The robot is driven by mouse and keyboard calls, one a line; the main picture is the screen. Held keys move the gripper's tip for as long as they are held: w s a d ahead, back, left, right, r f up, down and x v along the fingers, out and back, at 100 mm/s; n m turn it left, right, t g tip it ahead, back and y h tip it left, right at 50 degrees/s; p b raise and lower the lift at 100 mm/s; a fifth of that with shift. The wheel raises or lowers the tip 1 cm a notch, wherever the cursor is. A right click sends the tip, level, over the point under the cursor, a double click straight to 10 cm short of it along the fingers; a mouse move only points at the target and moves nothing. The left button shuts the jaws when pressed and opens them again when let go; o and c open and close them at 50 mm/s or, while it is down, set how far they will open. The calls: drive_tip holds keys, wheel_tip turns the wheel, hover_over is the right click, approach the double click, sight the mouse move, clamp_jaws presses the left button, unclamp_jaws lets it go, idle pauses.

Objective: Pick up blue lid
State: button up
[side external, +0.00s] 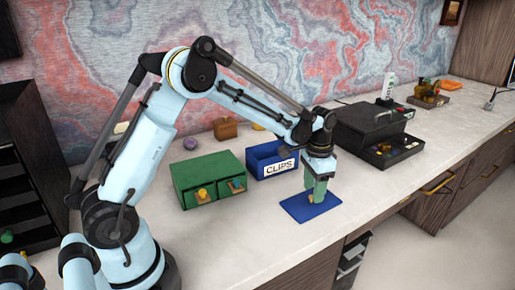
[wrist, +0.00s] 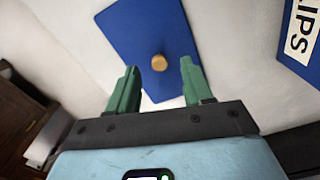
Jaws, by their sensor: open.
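The blue lid (side external: 297,208) is a flat rectangular plate lying on the pale desktop in front of the blue CLIPS bin. In the wrist view the lid (wrist: 131,27) has a small round tan knob (wrist: 159,62) near its middle. My gripper (side external: 316,199) points down over the lid with its green fingers low. In the wrist view the fingers of my gripper (wrist: 159,67) are open, one on each side of the knob, with gaps between. The fingers partly hide the knob in the side view. Whether the fingertips touch the lid I cannot tell.
The blue CLIPS bin (side external: 262,165) stands just behind the lid, with a green drawer box (side external: 207,168) to its left. A dark box with an open drawer (side external: 372,130) stands behind and to the right. The desk's front edge is close to the lid; bare desktop lies to the right.

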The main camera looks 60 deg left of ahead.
wheel_tip(320, 180, down, 2)
clamp_jaws()
idle(0.4)
drive_tip(key=shift+r, duration=0.1)
